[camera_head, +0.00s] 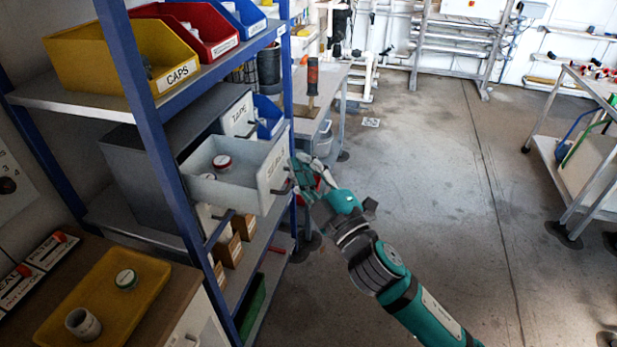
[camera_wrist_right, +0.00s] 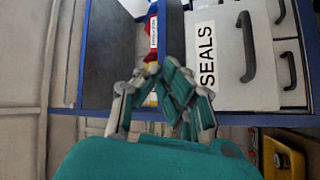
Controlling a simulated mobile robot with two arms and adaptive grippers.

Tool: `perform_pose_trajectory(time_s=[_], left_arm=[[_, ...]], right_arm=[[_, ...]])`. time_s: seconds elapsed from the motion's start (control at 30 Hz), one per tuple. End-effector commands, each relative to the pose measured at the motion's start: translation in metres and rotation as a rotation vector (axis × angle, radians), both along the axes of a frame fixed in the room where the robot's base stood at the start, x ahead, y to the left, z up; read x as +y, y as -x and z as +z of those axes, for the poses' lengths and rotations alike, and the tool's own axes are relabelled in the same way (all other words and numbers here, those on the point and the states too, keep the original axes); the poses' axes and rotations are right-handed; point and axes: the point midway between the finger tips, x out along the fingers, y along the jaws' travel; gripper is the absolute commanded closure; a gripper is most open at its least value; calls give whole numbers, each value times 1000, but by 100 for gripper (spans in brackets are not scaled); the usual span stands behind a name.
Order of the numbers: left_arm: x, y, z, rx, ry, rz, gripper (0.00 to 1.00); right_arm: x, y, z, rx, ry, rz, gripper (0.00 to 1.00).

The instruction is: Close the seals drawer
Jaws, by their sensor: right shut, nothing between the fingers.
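The seals drawer (camera_head: 220,190) is pulled out from the blue-framed shelf rack in the head view. Its white front, labelled SEALS, faces right and carries a dark handle. A red and white round item (camera_head: 222,162) and a pale one lie inside. My right gripper (camera_head: 304,166) is shut and empty, close to the right of the drawer front; whether it touches is unclear. In the right wrist view the drawer front (camera_wrist_right: 228,82) and its handle (camera_wrist_right: 247,48) lie right of the closed fingers (camera_wrist_right: 160,68). My left gripper is out of view.
A drawer labelled TAPE (camera_head: 238,115) sits behind the seals drawer. Yellow (camera_head: 120,58), red and blue bins stand on the shelf above. A yellow tray (camera_head: 98,300) lies on the near bench. Open floor (camera_head: 430,170) extends to the right.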

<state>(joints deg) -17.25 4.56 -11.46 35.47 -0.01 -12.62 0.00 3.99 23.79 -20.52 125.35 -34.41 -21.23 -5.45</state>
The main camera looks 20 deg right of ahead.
Motion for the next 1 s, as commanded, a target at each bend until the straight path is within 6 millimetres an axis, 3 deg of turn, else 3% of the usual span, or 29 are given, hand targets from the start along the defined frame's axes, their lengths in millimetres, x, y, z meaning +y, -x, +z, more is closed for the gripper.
perform_pose_trajectory(time_s=[0.03, 0.1, 0.17, 0.27, 0.4, 0.53, 0.67, 0.83, 0.9, 1.0], left_arm=[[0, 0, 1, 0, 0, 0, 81], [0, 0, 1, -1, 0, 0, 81], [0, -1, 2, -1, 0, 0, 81], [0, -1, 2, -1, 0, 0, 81], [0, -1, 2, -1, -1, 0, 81], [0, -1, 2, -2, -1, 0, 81], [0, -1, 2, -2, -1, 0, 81], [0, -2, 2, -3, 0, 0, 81], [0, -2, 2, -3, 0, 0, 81], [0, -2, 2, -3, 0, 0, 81]], right_arm=[[20, 0, 36, -153, 116, 73, 100], [50, 10, 70, -350, 285, 179, 100], [74, 21, 87, -504, 442, 272, 100], [106, 38, 92, -717, 725, 429, 100], [118, 47, 62, -913, 1157, 652, 100], [87, 36, 25, -959, 1559, 853, 100], [29, 19, 2, -883, 1888, 1025, 100], [-51, 5, -3, -688, 2184, 1198, 100], [-73, 4, -1, -624, 2246, 1243, 100], [-88, 3, -1, -572, 2286, 1276, 100]])
